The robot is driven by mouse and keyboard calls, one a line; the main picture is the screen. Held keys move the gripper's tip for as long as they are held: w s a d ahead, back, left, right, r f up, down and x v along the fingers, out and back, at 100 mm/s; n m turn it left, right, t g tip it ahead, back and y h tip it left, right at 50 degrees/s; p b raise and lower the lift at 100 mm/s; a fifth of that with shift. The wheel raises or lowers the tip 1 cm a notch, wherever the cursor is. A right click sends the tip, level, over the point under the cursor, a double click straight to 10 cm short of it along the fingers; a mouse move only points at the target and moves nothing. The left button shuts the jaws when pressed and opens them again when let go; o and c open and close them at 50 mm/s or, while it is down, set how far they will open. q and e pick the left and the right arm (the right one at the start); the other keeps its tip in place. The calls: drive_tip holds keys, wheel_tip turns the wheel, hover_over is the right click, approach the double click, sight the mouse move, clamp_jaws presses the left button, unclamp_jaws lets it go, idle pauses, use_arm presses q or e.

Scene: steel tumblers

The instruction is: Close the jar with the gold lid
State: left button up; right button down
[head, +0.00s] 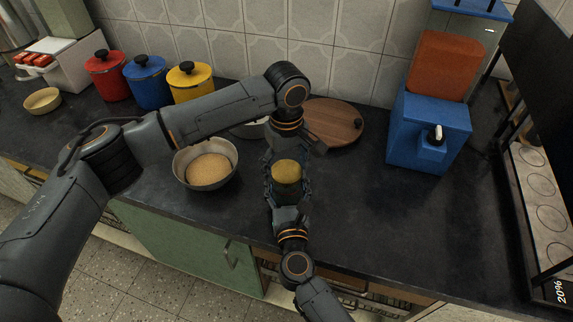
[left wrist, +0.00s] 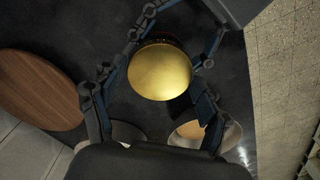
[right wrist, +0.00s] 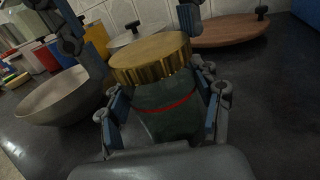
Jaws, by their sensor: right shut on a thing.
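The jar (right wrist: 172,118) is dark green with a red band and stands upright on the counter. The gold lid (head: 288,168) sits on the jar's mouth; it also shows from above in the left wrist view (left wrist: 160,72). I cannot tell whether it is screwed tight. My right gripper (head: 288,190) is shut around the jar's body from the front side. My left gripper (left wrist: 158,84) comes over from behind the jar, its fingers open on either side of the lid. In the right wrist view, its fingers show beyond the lid.
A bowl of grainy tan food (head: 206,168) stands left of the jar. A blue dispenser (head: 428,130) stands right, and red, blue and yellow canisters (head: 148,82) back left. The front right counter is clear.

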use_arm(q)
drive_tip(key=c, duration=0.4)
drive_tip(key=shift+o, duration=0.2)
drive_tip(key=m, duration=1.2)
drive_tip(key=shift+f, duration=0.1)
drive_tip(key=m, duration=1.2)
drive_tip(key=o, duration=1.3)
drive_tip(key=shift+o, duration=0.2)
wheel_tip(320, 180, up, 12)
